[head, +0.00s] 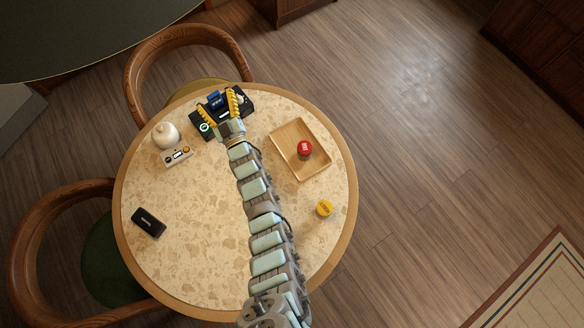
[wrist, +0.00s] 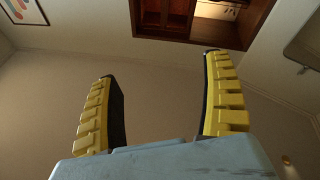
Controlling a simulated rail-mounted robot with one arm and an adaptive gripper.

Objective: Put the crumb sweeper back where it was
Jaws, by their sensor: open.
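My gripper (head: 215,99) is over the far side of the round table, its yellow fingers spread. In the wrist view the fingers (wrist: 158,65) are wide apart with nothing between them, facing a wall and ceiling. A black holder (head: 247,101) with a green-lit spot lies below or behind the fingers, partly hidden; a blue piece shows between them in the head view. A small black oblong object (head: 148,222) lies flat at the table's left, apart from my gripper. It may be the crumb sweeper, but I cannot tell for sure.
A white rounded jar (head: 165,135) and a small beige device (head: 177,155) stand left of my gripper. A wooden tray (head: 286,131) holds a red round item (head: 305,149). A yellow round item (head: 324,209) is at the right. The table's left-centre is clear. Chairs stand around it.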

